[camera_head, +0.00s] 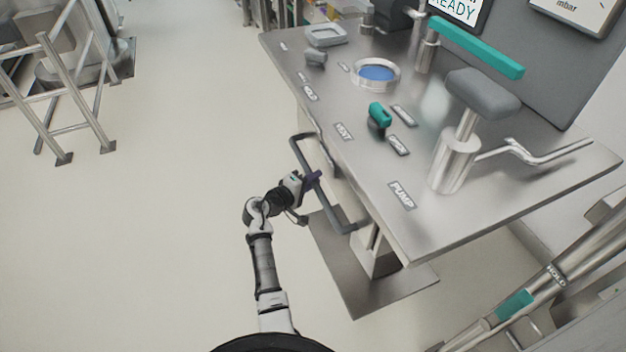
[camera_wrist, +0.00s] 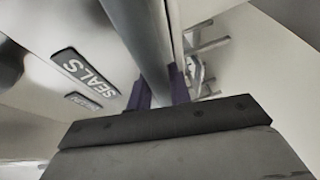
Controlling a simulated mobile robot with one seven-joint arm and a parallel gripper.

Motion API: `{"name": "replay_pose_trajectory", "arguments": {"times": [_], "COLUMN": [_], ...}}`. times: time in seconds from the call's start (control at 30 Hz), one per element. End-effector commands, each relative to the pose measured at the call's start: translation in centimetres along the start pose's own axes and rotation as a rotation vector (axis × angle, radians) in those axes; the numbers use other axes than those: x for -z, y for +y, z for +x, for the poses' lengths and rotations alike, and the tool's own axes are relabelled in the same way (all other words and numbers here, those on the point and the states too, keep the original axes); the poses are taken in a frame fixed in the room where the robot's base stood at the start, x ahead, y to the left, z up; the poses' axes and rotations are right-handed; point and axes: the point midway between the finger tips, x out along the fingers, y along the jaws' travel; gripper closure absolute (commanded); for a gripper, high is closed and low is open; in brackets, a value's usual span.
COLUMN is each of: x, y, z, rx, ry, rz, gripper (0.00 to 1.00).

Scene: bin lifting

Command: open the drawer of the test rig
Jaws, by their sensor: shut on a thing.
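The test rig is a steel table (camera_head: 365,160) with controls on top. A long dark grey drawer handle (camera_head: 336,212) sticks out beside its left edge, below the top. My gripper (camera_head: 312,181) is shut on the middle of this handle. In the wrist view, the handle bar (camera_wrist: 140,35) runs down between the dark purple fingers of my gripper (camera_wrist: 160,92). A label reading SEALS (camera_wrist: 82,74) is on the pale surface beside the bar. The drawer's body is mostly hidden under the tabletop and behind the handle, so I cannot tell how far it is out.
A grey-padded pump lever (camera_head: 482,92), a teal knob (camera_head: 379,114) and a round blue-centred port (camera_head: 377,74) are on the tabletop. The table's pedestal base plate (camera_head: 375,285) spreads on the floor. The floor left of the handle is clear, with metal railings (camera_head: 75,90) farther off.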

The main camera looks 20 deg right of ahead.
Motion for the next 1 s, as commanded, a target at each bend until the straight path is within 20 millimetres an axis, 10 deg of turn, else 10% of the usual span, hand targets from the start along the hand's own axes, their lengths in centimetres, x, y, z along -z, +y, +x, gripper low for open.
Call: {"name": "replay_pose_trajectory", "arguments": {"times": [0.37, 1.0], "x": [1.0, 6.4], "y": [-0.6, -3.4], "z": [-2.2, -15.2], "rx": [0.000, 0.000], "ry": [0.003, 0.004], "rz": [0.000, -0.001], "gripper": [1.00, 1.00]}}
